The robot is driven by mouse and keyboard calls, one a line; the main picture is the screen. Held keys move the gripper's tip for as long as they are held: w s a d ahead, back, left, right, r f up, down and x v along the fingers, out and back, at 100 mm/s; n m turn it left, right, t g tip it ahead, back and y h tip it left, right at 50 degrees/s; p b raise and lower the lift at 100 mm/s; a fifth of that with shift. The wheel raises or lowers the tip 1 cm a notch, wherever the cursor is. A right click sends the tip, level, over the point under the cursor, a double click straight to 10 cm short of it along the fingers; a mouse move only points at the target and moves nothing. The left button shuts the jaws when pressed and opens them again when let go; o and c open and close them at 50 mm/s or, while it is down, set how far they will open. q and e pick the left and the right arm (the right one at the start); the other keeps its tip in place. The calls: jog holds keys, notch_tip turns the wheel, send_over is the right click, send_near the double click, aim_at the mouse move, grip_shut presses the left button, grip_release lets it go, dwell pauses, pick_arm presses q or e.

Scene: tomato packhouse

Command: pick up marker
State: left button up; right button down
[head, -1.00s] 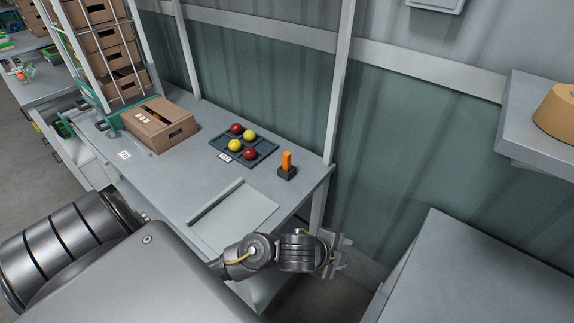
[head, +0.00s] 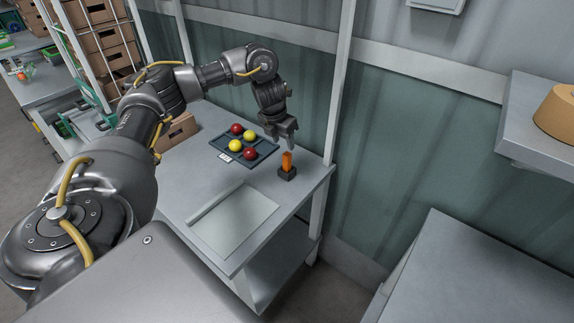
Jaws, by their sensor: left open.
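The orange marker (head: 287,161) stands upright in a small dark holder (head: 287,174) near the right end of the grey bench (head: 185,195). My left gripper (head: 287,146) points down just above and behind the marker. It is open, and its fingers look apart from the marker, though the exact gap is hard to tell at this size. My right gripper is not in the head view.
A dark tray (head: 229,159) with red and yellow tomatoes lies left of the marker. A pale sheet or shallow panel (head: 235,220) lies at the bench front. A cardboard box (head: 178,131) is partly behind my arm. A post (head: 334,100) rises at the bench's right end.

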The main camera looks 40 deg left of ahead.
aim_at(288, 159)
pick_arm(q)
jog(key=b+x, duration=0.1)
jog(key=x, duration=0.4)
jog(key=shift+a+f+b, duration=0.1)
jog(key=shift+b, duration=0.3)
jog(key=shift+w+f, duration=0.1)
jog(key=shift+f, duration=0.2)
jog(key=x, duration=0.5)
jog(key=shift+c, duration=0.2)
grip_shut()
